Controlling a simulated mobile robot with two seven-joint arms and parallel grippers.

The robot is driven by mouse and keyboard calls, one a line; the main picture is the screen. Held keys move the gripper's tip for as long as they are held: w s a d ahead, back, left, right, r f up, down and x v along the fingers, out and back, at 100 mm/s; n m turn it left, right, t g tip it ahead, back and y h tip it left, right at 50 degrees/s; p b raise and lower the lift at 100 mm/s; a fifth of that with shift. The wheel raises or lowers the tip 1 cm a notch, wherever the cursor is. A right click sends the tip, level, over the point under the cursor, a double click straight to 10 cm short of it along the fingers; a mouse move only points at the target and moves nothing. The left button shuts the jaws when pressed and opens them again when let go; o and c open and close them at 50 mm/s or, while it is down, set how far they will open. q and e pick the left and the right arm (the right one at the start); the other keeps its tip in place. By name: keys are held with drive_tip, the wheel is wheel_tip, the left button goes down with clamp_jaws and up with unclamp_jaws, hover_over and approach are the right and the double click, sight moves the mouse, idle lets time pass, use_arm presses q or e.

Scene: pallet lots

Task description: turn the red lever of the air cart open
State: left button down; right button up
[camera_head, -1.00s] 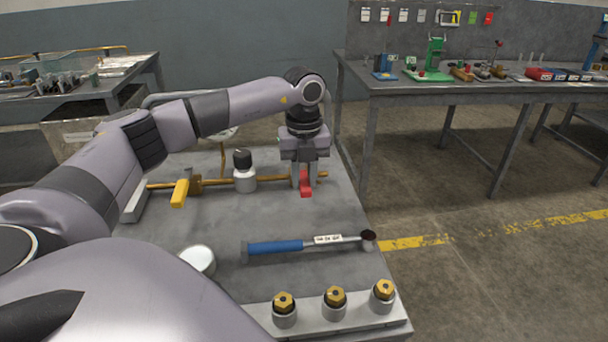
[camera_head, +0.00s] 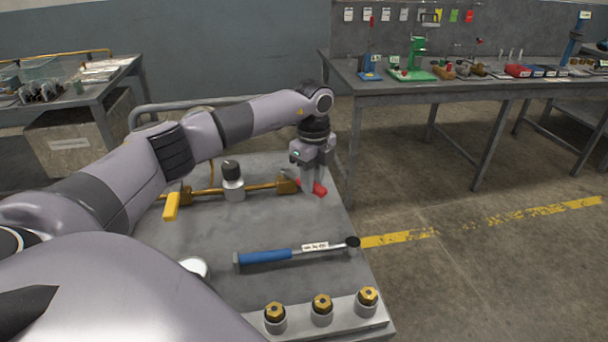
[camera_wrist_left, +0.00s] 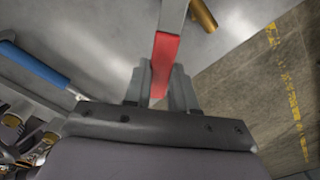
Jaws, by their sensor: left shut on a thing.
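The red lever (camera_head: 320,189) is at the right end of the brass pipe on the grey cart top (camera_head: 210,230). It also shows in the left wrist view (camera_wrist_left: 165,52), between the fingers. My left gripper (camera_head: 312,188) points down from above and is shut on the red lever. In the left wrist view my left gripper (camera_wrist_left: 160,85) has one finger on each side of it. The lever's pivot is partly hidden by the gripper in the head view. My right gripper is not in view.
A yellow lever (camera_head: 171,206) and a gauge-like fitting (camera_head: 233,182) are on the same pipe. A blue-handled tool (camera_head: 265,256) lies in front. Several brass-topped fittings (camera_head: 322,306) stand at the front edge. A bench (camera_head: 440,88) stands behind right; floor between is clear.

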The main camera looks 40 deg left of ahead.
use_arm(q)
drive_tip(key=w+n+p, duration=0.1)
drive_tip(key=w+n, duration=0.1)
drive_tip(key=n, duration=0.1)
drive_tip(key=shift+w+a+r, duration=0.1)
drive_tip(key=shift+w+r, duration=0.05)
drive_tip(key=shift+w, duration=0.05)
drive_tip(key=shift+w+a+n, duration=0.2)
drive_tip(key=shift+w+n, duration=0.4)
drive_tip(key=shift+n, duration=0.3)
drive_tip(key=shift+w+a+n, duration=0.4)
drive_tip(key=shift+w+n, duration=0.4)
drive_tip(key=shift+n, duration=0.3)
drive_tip(key=shift+w+a+n+b, duration=0.5)
drive_tip(key=shift+w+n+b, duration=0.15)
drive_tip(key=shift+n+b, duration=0.4)
drive_tip(key=shift+w+a+n, duration=0.1)
drive_tip(key=shift+a+n, duration=0.05)
drive_tip(key=shift+n, duration=0.1)
drive_tip(key=c, duration=0.9)
unclamp_jaws()
drive_tip(key=shift+r, duration=3.5)
